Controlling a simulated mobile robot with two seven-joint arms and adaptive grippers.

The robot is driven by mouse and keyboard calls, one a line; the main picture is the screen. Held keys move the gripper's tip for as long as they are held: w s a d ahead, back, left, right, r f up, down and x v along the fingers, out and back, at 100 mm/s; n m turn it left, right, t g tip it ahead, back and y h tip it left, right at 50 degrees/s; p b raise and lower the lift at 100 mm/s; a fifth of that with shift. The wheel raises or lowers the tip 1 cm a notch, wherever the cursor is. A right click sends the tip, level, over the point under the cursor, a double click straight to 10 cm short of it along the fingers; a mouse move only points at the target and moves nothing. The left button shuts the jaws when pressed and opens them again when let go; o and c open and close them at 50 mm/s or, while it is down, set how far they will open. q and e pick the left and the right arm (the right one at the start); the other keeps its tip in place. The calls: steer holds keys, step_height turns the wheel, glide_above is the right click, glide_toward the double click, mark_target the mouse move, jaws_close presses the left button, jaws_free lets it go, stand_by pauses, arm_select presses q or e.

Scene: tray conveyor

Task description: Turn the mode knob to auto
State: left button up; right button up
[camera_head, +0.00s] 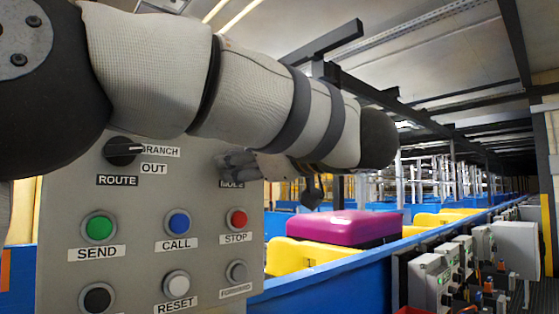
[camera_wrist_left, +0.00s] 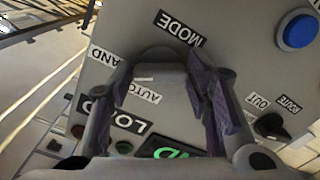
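My left gripper (camera_head: 245,165) is in front of the upper right of the grey control panel (camera_head: 145,225) in the head view, covering the mode knob's spot and most of the MODE label (camera_head: 231,184). In the left wrist view, the left gripper (camera_wrist_left: 160,85) has its two purple-grey finger pads wide apart over the panel. The AUTO label (camera_wrist_left: 145,92) shows between them, with the HAND label (camera_wrist_left: 104,56) to the left and MODE above. A grey rounded shape spans the upper gap; I cannot tell whether it is the knob. My right gripper is out of view.
The panel also carries a black ROUTE knob (camera_head: 122,151), a green SEND button (camera_head: 99,227), a blue CALL button (camera_head: 179,223) and a red STOP button (camera_head: 237,219). Behind it, a magenta case (camera_head: 340,228) sits by yellow trays on a blue-sided conveyor (camera_head: 330,281).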

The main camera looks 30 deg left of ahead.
arm_select(q)
steer(key=c, duration=0.5)
steer(key=shift+n, duration=0.3)
steer(key=n, duration=1.1)
steer(key=shift+r+n, duration=0.1)
steer(key=shift+n, duration=0.2)
steer(key=o, duration=1.1)
steer(key=shift+a, duration=0.1)
steer(key=shift+o, duration=0.2)
